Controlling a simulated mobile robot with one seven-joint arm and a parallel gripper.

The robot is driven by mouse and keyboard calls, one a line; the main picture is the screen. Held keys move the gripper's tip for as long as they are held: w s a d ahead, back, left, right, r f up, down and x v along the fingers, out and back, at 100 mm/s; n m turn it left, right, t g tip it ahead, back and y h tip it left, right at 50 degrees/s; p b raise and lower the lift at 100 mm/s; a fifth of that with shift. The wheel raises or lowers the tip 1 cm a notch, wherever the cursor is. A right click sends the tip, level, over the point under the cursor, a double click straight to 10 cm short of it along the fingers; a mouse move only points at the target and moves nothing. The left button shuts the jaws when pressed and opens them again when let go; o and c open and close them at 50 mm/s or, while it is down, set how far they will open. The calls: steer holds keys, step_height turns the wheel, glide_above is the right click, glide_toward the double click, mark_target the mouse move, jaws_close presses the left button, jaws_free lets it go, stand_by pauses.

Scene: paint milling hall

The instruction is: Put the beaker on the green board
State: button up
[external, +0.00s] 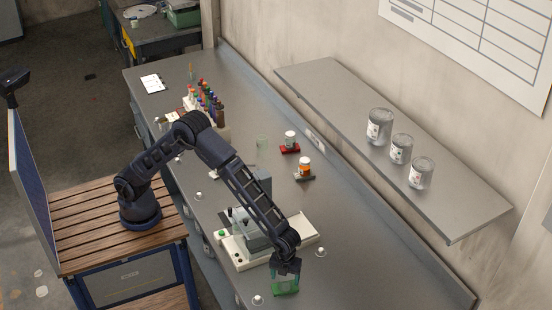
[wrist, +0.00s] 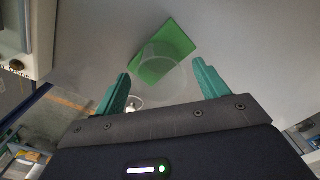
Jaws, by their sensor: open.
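The green board (external: 285,290) lies on the grey bench under my gripper (external: 286,270), near the front of the external view. In the wrist view the board (wrist: 182,36) shows beyond the fingertips, tilted in the picture. A clear, faint beaker (wrist: 162,86) stands between the two teal fingers of my gripper (wrist: 161,72) and overlaps the board in the picture. The fingers are apart, one on each side of it, and look clear of its wall. The beaker's base is hard to make out. In the external view my gripper mostly hides the beaker.
A pale balance-like device (external: 305,228) stands just behind my gripper. Small knobs (external: 321,252) are on the bench nearby. The bench right of my gripper is clear.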

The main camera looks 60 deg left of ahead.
step_height(320, 180, up, 10)
steer(key=w+a+r+n+t, duration=0.15)
steer(key=a+r+n, duration=0.35)
steer(key=a, duration=0.7)
steer(key=w+a+r+n, duration=0.25)
steer(key=a+r, duration=0.55)
steer(key=a, duration=0.4)
steer(key=w+a+r+n+t, duration=0.15)
steer(key=a+r+n, duration=0.35)
steer(key=a, duration=0.7)
steer(key=s+a+r+n, duration=0.2)
steer(key=s+a+n, duration=0.4)
steer(key=a, duration=0.6)
steer(key=s+a+r+n, duration=0.2)
steer(key=s+a+n, duration=0.2)
steer(key=s+a, duration=0.65)
steer(key=s+a+f+n+t, duration=0.1)
steer(key=s+a+f+n, duration=0.2)
steer(key=a, duration=0.4)
steer(key=shift+s+a+n+t, duration=0.3)
steer(key=shift+s+n, duration=0.45)
steer(key=shift+s, duration=0.3)
